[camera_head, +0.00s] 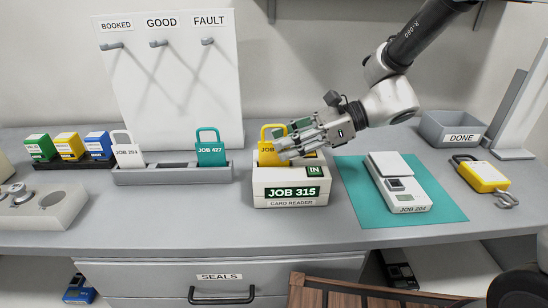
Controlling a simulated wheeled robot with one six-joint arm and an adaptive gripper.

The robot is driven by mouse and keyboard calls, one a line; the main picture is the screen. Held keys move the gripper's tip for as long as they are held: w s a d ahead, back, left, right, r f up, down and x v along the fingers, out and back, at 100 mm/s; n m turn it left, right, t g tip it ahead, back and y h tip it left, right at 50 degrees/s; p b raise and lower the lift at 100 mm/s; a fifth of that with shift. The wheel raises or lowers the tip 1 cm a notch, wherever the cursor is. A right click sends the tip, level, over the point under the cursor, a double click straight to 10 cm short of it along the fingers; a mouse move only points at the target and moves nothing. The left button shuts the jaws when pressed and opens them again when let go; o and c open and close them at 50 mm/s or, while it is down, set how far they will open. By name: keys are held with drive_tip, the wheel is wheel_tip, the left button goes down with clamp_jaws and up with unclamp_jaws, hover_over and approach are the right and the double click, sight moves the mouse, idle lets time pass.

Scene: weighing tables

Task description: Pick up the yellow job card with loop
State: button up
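The yellow job card (267,157) with a loop on top stands upright in the slot of the card reader (261,188). The reader's display shows "JOB 315" and an "IN" label sits on its top. My gripper (284,145) reaches in from the right, level with the card. Its fingertips overlap the card's right part and hide the rest of its printing after "JOB". I cannot tell whether the fingers touch the card or are closed on it.
A grey rack (172,176) holds a white JOB 254 card (128,156) and a teal JOB 427 card (211,153). A white device (401,184) lies on a teal mat (352,198). A DONE tray (450,124) and a yellow padlock-like item (482,176) are at right.

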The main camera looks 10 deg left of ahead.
sight(266, 151)
drive_tip(key=x, duration=0.5)
drive_tip(key=shift+s+a+f, duration=0.1)
clamp_jaws()
